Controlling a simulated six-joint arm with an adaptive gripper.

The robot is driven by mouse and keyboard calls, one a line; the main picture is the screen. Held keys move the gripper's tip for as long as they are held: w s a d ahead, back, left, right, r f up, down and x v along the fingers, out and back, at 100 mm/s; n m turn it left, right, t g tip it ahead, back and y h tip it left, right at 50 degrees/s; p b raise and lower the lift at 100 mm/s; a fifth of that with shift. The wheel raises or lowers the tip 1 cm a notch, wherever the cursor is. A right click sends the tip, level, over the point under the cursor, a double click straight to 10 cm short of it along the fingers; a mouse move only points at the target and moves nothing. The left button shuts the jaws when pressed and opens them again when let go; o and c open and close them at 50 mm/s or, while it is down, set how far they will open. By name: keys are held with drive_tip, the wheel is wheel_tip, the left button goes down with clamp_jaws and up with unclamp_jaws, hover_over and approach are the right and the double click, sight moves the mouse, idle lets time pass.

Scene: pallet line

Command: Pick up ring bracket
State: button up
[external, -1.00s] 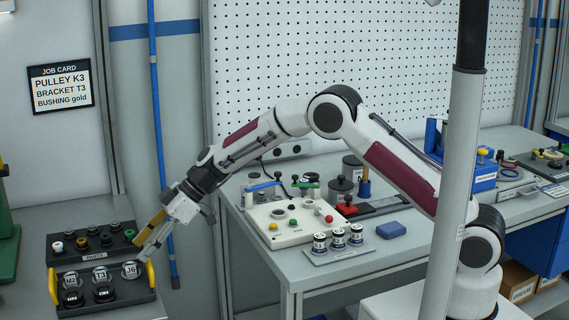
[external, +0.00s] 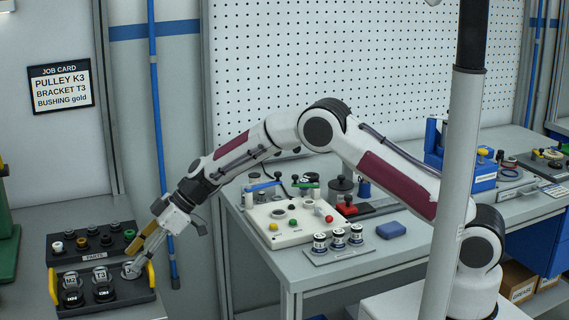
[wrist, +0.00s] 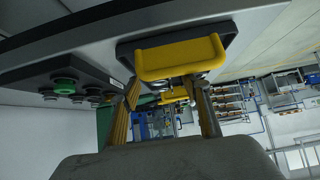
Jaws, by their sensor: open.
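Three silver ring brackets stand in a row on the dark parts tray (external: 118,304): one marked M2 (external: 70,279), one marked T3 (external: 100,274) in the middle, and one at the right end (external: 130,271), whose label is now covered by my fingers. My gripper (external: 134,256) is open and points down and left at the right-end bracket, close above it or touching; I cannot tell which. In the wrist view my two fingers (wrist: 168,105) are apart, with nothing clearly seen between them. No bracket is clear in that view.
The tray's yellow handle (external: 151,274) is just right of my fingers; a yellow handle also fills the top of the wrist view (wrist: 180,58). Black pulleys (external: 104,292) sit in front and small bushings (external: 81,243) behind. The job card (external: 60,87) reads BRACKET T3.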

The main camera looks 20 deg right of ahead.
sight(129, 263)
drive_tip(key=shift+x, duration=1.65)
drive_tip(key=shift+w, duration=0.1)
drive_tip(key=c, duration=1.1)
